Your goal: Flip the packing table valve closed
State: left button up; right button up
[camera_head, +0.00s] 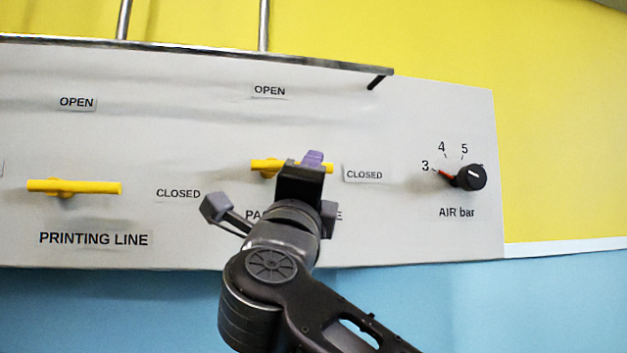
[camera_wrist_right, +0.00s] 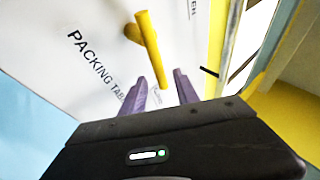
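The packing table valve has a yellow bar handle (camera_head: 265,165), which lies level and points at the CLOSED label (camera_head: 364,174) on its right. My right gripper (camera_head: 313,157) is in front of the handle's right half and hides part of it. In the right wrist view the yellow handle (camera_wrist_right: 148,38) reaches toward the gap between the purple fingers. The fingers (camera_wrist_right: 162,84) are apart, one on each side of the handle's end. I cannot tell if either finger touches it. My left gripper is not in view.
The printing line valve (camera_head: 75,187) is at the left, its yellow handle also level. An AIR bar knob (camera_head: 470,177) sits at the right of the white panel (camera_head: 420,110). A metal ledge (camera_head: 330,65) runs along the panel's top. OPEN (camera_head: 269,91) is above the packing table valve.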

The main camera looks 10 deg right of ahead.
jog(key=b+v, duration=0.1)
jog(key=v, duration=0.3)
dwell(0.5)
